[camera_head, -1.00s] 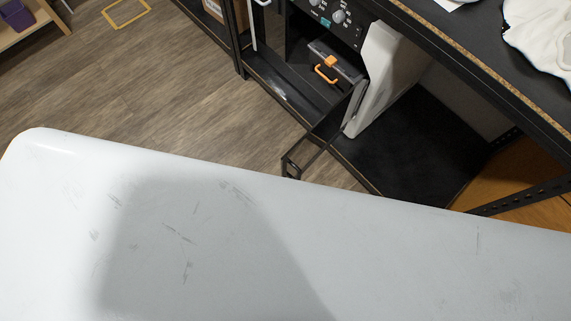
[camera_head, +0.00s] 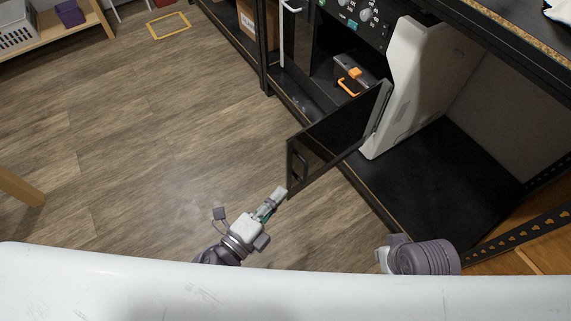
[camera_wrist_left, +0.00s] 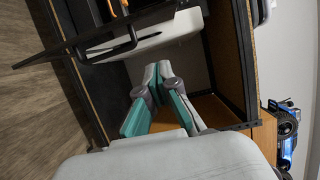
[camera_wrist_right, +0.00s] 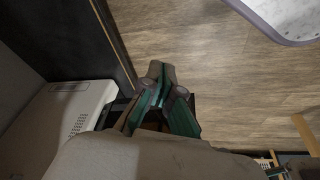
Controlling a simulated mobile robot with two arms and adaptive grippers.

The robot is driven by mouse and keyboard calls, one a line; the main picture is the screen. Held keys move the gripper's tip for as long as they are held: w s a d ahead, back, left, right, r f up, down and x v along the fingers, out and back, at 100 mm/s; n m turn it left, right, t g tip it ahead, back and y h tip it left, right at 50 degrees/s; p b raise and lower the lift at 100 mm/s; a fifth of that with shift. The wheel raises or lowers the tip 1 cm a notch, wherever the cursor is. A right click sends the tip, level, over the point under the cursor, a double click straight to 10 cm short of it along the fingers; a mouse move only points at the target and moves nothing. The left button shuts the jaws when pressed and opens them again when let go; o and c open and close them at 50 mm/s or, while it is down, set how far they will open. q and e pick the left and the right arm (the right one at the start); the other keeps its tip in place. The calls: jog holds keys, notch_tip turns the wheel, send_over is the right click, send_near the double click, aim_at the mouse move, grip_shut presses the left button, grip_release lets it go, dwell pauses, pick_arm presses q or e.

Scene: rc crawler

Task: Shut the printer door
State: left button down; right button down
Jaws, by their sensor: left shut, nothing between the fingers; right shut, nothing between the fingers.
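The printer (camera_head: 425,70) is a pale machine with a dark front, low in a black rack. Its dark door (camera_head: 340,130) stands open, swung out over the floor, with a black handle (camera_head: 298,160) at its free end. My left gripper (camera_head: 279,193) is shut and empty, just below and left of the handle end in the head view; contact cannot be told. It also shows in the left wrist view (camera_wrist_left: 157,68), pointing toward the rack. My right gripper (camera_wrist_right: 160,70) is shut and empty in the right wrist view. In the head view only part of the right arm shows.
A grey box with an orange handle (camera_head: 350,82) sits inside the printer opening. The black shelf (camera_head: 440,170) beside the printer is bare. Wood floor (camera_head: 120,150) is open to the left. A perforated rack strut (camera_head: 520,235) stands at the lower right.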

aim_at(288, 161)
pick_arm(q)
jog(key=shift+w+d, duration=0.3)
jog(key=shift+w, duration=1.3)
jog(key=shift+w+d, duration=0.3)
jog(key=shift+w, duration=1.35)
jog(key=shift+w+d, duration=0.3)
jog(key=shift+w, duration=1.3)
